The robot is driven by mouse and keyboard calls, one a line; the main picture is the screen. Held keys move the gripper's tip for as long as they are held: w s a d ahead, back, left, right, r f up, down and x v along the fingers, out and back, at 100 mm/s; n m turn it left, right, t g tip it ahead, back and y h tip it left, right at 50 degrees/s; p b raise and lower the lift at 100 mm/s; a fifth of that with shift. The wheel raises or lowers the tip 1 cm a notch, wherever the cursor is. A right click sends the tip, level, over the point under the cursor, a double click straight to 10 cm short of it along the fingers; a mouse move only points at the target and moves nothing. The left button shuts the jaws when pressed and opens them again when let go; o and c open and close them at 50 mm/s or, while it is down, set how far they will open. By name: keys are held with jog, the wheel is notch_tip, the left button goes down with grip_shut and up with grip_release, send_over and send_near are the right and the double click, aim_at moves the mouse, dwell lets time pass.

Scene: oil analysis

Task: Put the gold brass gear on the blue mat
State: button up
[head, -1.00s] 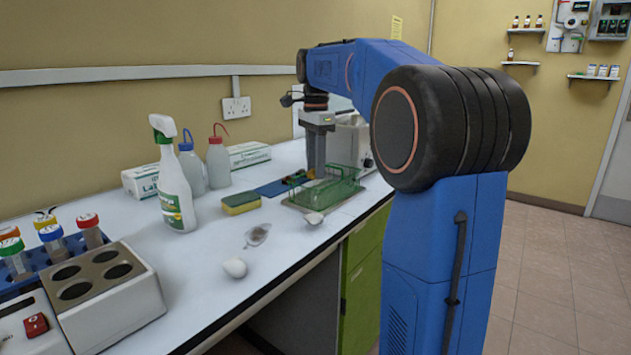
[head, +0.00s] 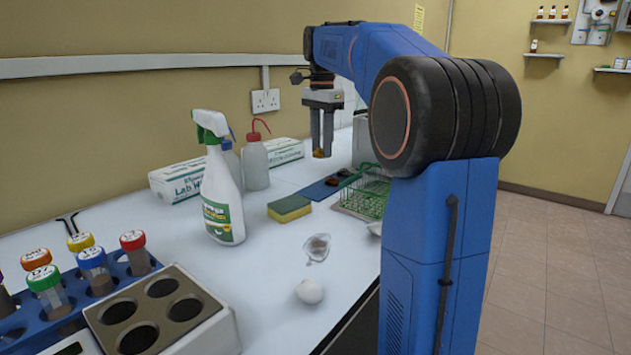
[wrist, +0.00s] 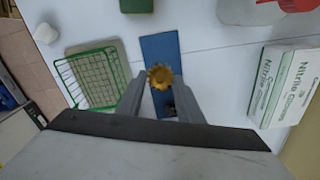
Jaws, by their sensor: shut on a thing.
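The gold brass gear (wrist: 160,77) is between the fingertips of my gripper (wrist: 152,84) in the wrist view. In the head view the gear (head: 319,153) is a small gold patch at the fingertips of my gripper (head: 322,152), above the bench. My gripper is shut on it. The blue mat (wrist: 160,46) lies below and beyond the gear in the wrist view, partly hidden by gear and fingers. The mat (head: 318,190) also shows in the head view, with small dark and brownish pieces (head: 334,181) at its far end.
A green wire basket (head: 366,192) stands beside the mat. A yellow-green sponge (head: 289,208) lies in front of it. A spray bottle (head: 220,185), a red-tipped wash bottle (head: 255,163) and glove boxes (wrist: 288,86) stand towards the wall. A white egg-like object (head: 309,291) lies nearer.

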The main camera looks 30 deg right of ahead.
aim_at(320, 189)
jog(key=shift+w+f, duration=0.2)
jog(key=shift+f, duration=0.1)
jog(key=shift+a+f, duration=0.1)
jog(key=shift+f, duration=4.55)
jog(key=shift+f, duration=0.1)
jog(key=o, duration=1.2)
jog(key=shift+c, duration=0.2)
notch_tip(320, 189, up, 12)
jog(key=shift+r, duration=0.1)
